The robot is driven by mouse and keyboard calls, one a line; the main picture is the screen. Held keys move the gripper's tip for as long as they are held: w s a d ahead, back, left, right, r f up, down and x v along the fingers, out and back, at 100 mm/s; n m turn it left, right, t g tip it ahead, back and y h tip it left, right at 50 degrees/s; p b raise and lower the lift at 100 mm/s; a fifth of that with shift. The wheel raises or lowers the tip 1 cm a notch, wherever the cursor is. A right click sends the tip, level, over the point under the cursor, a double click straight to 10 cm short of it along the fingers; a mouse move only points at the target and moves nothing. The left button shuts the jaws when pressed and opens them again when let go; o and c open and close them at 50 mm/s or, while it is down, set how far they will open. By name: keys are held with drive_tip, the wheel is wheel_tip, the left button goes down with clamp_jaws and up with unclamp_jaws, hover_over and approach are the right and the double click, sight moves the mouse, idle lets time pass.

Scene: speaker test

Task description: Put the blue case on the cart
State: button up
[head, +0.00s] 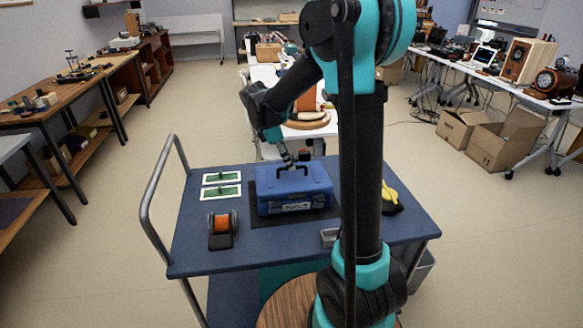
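The blue case (294,195) sits upright on a dark mat (329,211) on the blue cart (275,236). Its dark handle (292,169) stands up from the lid. My gripper (291,162) is right at the handle, reaching down from above and behind it. The fingers are small and dark here, so I cannot tell whether they are closed on the handle or just beside it. My own arm column covers the cart's right-middle part.
On the cart, two green-and-white cards (221,193) and an orange spool on a black stand (221,229) lie left of the case. A yellow object (390,196) and a small grey box (329,236) are to the right. A grey rail (150,197) rises at the left edge.

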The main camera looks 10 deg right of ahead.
drive_tip(key=v, duration=0.8)
drive_tip(key=s+d+f+m+y, duration=0.1)
drive_tip(key=s+d+f+m, duration=0.1)
drive_tip(key=s, duration=0.1)
drive_tip(key=s+d+f+m+t, duration=0.1)
drive_tip(key=s+d+f+m, duration=0.1)
drive_tip(key=s+f+m, duration=0.1)
drive_tip(key=s+d+f+m+y, duration=0.1)
drive_tip(key=s+d+f+m, duration=0.1)
drive_tip(key=s+m, duration=0.1)
drive_tip(key=shift+s+d+f+t+y, duration=0.2)
drive_tip(key=shift+s+t+y, duration=0.1)
drive_tip(key=shift+s, duration=0.45)
drive_tip(key=s+f+m+t, duration=0.1)
drive_tip(key=s+f+m, duration=0.1)
drive_tip(key=s+m, duration=0.1)
drive_tip(key=s+d+f+m+y, duration=0.1)
drive_tip(key=s+f+m, duration=0.2)
drive_tip(key=s, duration=0.1)
drive_tip(key=s+d+f+m+t, duration=0.1)
drive_tip(key=s+f+m, duration=0.2)
drive_tip(key=s+m, duration=0.1)
drive_tip(key=shift+s+f+t+y, duration=0.15)
drive_tip(key=shift+s+t+y, duration=0.15)
drive_tip(key=shift+y, duration=0.1)
